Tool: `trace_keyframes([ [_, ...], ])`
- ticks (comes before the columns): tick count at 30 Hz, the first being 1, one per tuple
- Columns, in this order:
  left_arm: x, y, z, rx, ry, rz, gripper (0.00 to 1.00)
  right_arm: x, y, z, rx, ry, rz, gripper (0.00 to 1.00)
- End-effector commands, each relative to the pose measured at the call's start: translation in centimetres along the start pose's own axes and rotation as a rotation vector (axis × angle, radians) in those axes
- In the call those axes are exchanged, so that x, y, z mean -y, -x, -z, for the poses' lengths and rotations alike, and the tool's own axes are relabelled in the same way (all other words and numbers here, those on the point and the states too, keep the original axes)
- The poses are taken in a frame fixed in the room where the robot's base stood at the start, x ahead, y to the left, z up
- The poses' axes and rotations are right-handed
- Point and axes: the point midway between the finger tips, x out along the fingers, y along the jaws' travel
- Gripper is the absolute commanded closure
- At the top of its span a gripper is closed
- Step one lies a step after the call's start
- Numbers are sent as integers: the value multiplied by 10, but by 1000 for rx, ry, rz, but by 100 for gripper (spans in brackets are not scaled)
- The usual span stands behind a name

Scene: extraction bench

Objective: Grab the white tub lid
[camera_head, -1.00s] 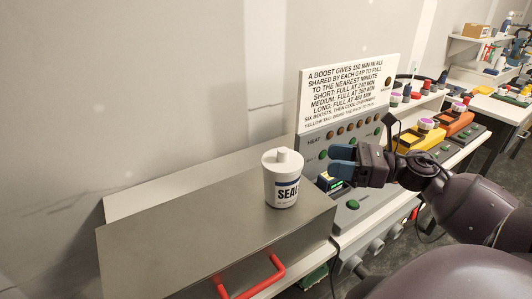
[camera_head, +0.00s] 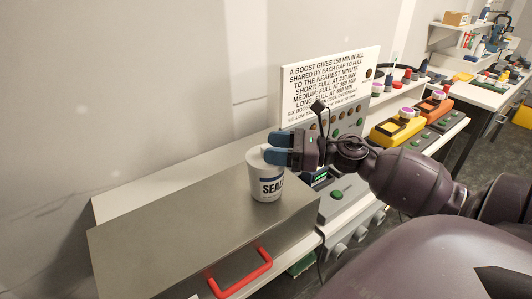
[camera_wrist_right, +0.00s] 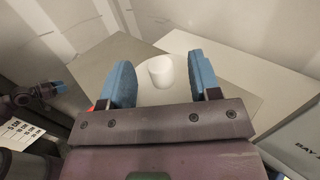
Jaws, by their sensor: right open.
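The white tub (camera_head: 268,186) with the "SEAL" label stands upright on the grey metal box top. Its white lid (camera_wrist_right: 161,72) with a raised knob shows between the fingers in the right wrist view. In the head view the blue fingers mostly hide the lid. My right gripper (camera_head: 276,148) is open at the height of the lid, with its blue fingers (camera_wrist_right: 162,82) on either side of the knob in the wrist view. I cannot tell whether they touch it. A dark arm with a blue tip, seemingly my left gripper (camera_wrist_right: 58,87), shows at the left of the wrist view.
The metal box (camera_head: 180,230) has a red handle (camera_head: 240,272) on its front. A control panel with a white text sign (camera_head: 330,88) stands right of the tub. Yellow (camera_head: 398,130) and orange (camera_head: 432,108) devices sit farther along the bench. The box top left of the tub is clear.

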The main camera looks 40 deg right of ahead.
Motion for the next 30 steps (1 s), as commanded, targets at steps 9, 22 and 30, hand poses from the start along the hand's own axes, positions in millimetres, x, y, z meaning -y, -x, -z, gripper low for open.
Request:
trace_keyframes([
  [9, 1, 3, -5, 12, 1, 2, 57, 0, -6, 1, -1, -1, 0, 43],
  [22, 1, 3, -5, 12, 1, 2, 57, 0, -6, 1, 0, -1, 0, 96],
  [30, 1, 3, -5, 13, 1, 1, 57, 0, -5, -5, -1, 0, 0, 96],
])
